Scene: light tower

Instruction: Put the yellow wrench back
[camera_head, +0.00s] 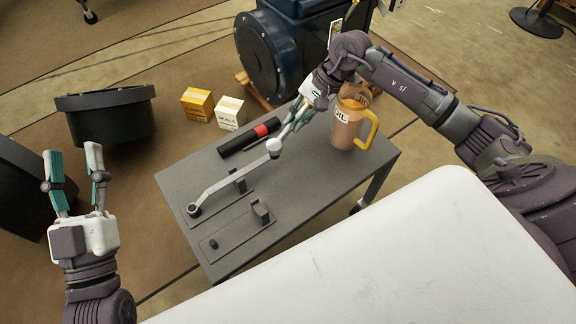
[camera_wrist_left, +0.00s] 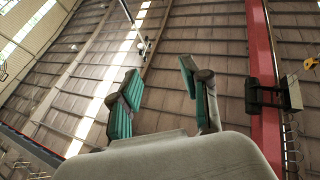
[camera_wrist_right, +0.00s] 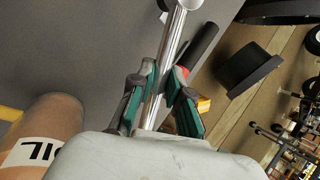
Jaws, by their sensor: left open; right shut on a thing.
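I see no plainly yellow wrench in any view. A grey cranked tool (camera_head: 233,180) with a shiny metal handle reaches over the table. Its dark round end (camera_head: 195,210) is over the back plate on the table; whether it touches is unclear. My right gripper (camera_head: 301,117) is shut on the handle, also seen in the right wrist view (camera_wrist_right: 170,60), between the green-padded fingers (camera_wrist_right: 160,95). Two flat plates with small dark brackets (camera_head: 261,212) lie on the table; the front plate is empty. My left gripper (camera_head: 75,165) is open and empty, left of the table, fingers upward.
The grey table (camera_head: 310,172) holds an orange-brown jug (camera_head: 345,130) with a yellow handle, close to my right gripper, and a black cylinder with a red band (camera_head: 250,138). Boxes (camera_head: 197,103), a black tub (camera_head: 108,117) and a blue machine (camera_head: 290,50) stand behind.

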